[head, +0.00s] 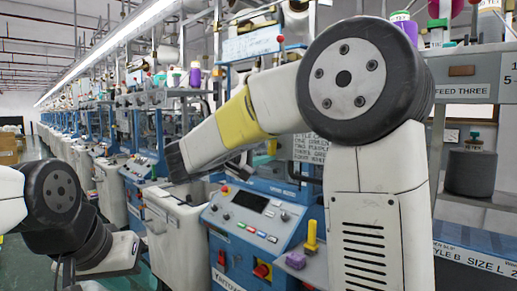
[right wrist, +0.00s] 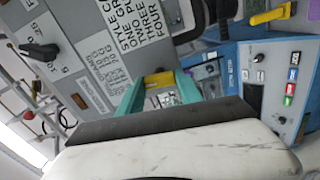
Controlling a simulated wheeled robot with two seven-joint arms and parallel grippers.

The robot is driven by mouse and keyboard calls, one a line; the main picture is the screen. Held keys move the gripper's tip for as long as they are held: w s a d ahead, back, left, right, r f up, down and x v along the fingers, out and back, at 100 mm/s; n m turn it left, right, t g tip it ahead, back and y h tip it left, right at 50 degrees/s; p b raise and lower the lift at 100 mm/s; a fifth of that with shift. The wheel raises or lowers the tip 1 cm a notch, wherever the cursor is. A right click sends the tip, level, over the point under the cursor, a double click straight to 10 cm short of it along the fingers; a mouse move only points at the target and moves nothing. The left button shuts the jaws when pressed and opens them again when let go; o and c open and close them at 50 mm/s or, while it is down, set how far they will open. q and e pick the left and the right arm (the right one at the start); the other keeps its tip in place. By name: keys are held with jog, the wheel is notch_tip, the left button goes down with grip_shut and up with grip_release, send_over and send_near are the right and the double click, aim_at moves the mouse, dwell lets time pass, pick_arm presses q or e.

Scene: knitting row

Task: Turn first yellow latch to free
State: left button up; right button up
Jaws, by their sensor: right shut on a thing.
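In the right wrist view, the two teal fingers of my right gripper (right wrist: 160,82) are shut on a yellow latch (right wrist: 158,78), one finger on each side of it. The latch is on the grey and blue machine front, beside the lettered panel. Its turned angle is hard to tell. In the head view my right arm reaches up and left across the machine and hides the latch and the fingers. My left arm is at the lower left of the head view; its fingers cannot be made out.
A second yellow piece (right wrist: 270,15) shows at the upper right of the right wrist view. In the head view, a blue control panel (head: 252,217) with buttons stands below my right forearm. A yellow knob (head: 311,238) and a purple piece (head: 295,261) are beside it.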

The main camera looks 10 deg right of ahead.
jog(key=shift+n, duration=0.6)
jog(key=shift+f, duration=0.1)
jog(key=o, duration=1.4)
jog(key=v, duration=0.7)
jog(key=shift+s+a, duration=0.25)
jog(key=shift+a, duration=0.1)
